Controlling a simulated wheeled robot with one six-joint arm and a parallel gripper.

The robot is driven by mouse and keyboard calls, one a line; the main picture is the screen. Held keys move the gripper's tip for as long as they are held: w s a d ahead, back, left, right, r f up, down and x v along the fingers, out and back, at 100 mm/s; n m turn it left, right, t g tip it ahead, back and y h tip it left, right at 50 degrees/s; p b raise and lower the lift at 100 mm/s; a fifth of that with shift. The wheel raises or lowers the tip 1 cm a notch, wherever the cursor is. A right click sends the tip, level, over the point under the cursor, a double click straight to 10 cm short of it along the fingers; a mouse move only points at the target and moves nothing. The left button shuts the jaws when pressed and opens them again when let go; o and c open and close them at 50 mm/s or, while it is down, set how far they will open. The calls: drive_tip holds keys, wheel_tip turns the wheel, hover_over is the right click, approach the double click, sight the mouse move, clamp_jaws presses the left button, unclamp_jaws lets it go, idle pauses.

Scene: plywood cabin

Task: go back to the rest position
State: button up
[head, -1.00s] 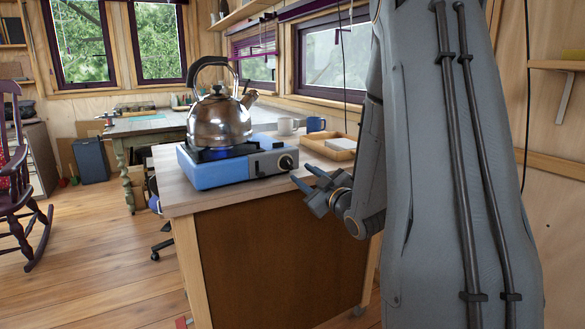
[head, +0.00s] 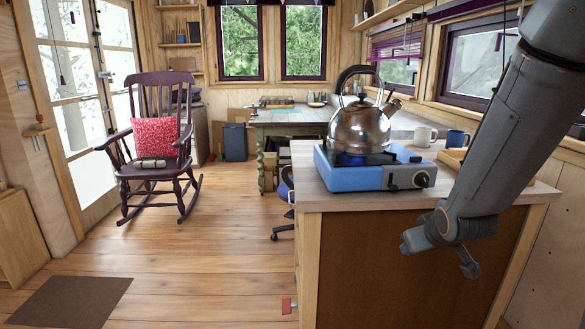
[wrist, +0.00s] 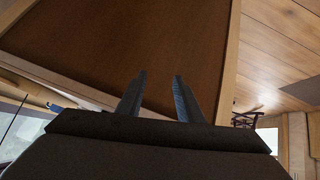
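My gripper (head: 470,264) hangs low in front of the brown side panel of the wooden counter (head: 312,183), below its top edge, at the right of the head view. In the wrist view its two fingers (wrist: 157,80) stand apart with nothing between them, so it is open and empty. The brown panel (wrist: 150,45) fills much of the wrist view behind the fingers. My arm comes down from the upper right.
On the counter a steel kettle (head: 360,128) sits on a blue camping stove (head: 350,178). A rocking chair (head: 182,167) is left; the floor (head: 215,245) between is mostly clear.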

drive_tip(key=s+a+g, duration=0.3)
drive_tip(key=s+a, duration=0.1)
drive_tip(key=s, duration=0.3)
drive_tip(key=s+a+m+g+p, duration=0.1)
drive_tip(key=s+a+g, duration=0.2)
drive_tip(key=s, duration=0.4)
drive_tip(key=s+a+m+g+y+p, duration=0.1)
drive_tip(key=s+a+g, duration=0.1)
drive_tip(key=s+a, duration=0.2)
drive_tip(key=s, duration=0.3)
drive_tip(key=shift+s+a+r+g, duration=0.2)
drive_tip(key=shift+s+a+g, duration=0.15)
drive_tip(key=shift+s+g, duration=0.05)
